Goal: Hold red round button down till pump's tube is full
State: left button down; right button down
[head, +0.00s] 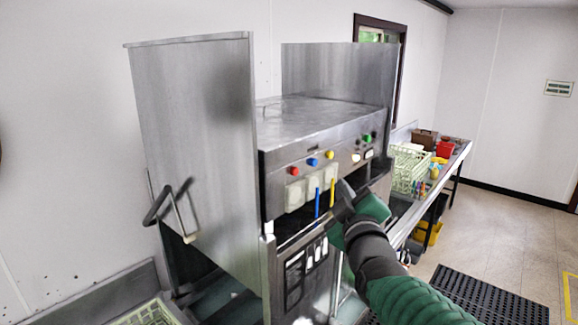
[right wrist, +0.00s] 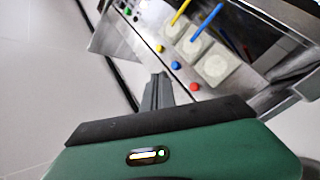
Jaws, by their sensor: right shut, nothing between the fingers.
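The red round button (head: 294,171) is at the left of a row on the steel machine's front panel, with a blue button (head: 312,162) and a yellow button (head: 330,155). In the right wrist view the red button (right wrist: 195,87) is right of my fingertips. Below the row are three pale pump boxes (head: 295,195). A blue tube (head: 317,204) and a yellow tube (head: 332,192) hang at two of them; no coloured tube shows at the box nearest the red button. My right gripper (head: 345,190) is shut and empty, apart from the red button. My left gripper is out of view.
The machine's tall steel door (head: 195,130) stands left of the panel. Right of the machine is a counter with a pale green dish rack (head: 408,167). Green and lit buttons sit further right on the panel. A black mat (head: 490,296) lies on the floor.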

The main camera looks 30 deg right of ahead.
aim_at(295, 171)
jog(key=w+a+p, duration=0.1)
jog(key=w, duration=0.1)
jog(key=w+a+p, duration=0.1)
jog(key=w+p, duration=0.1)
jog(key=w, duration=0.1)
jog(key=w+a+p, duration=0.1)
jog(key=w, duration=0.2)
jog(key=shift+a+p, duration=0.4)
dwell(0.5)
dwell(1.4)
jog(key=shift+w+a, duration=0.15)
jog(key=shift+w, duration=0.15)
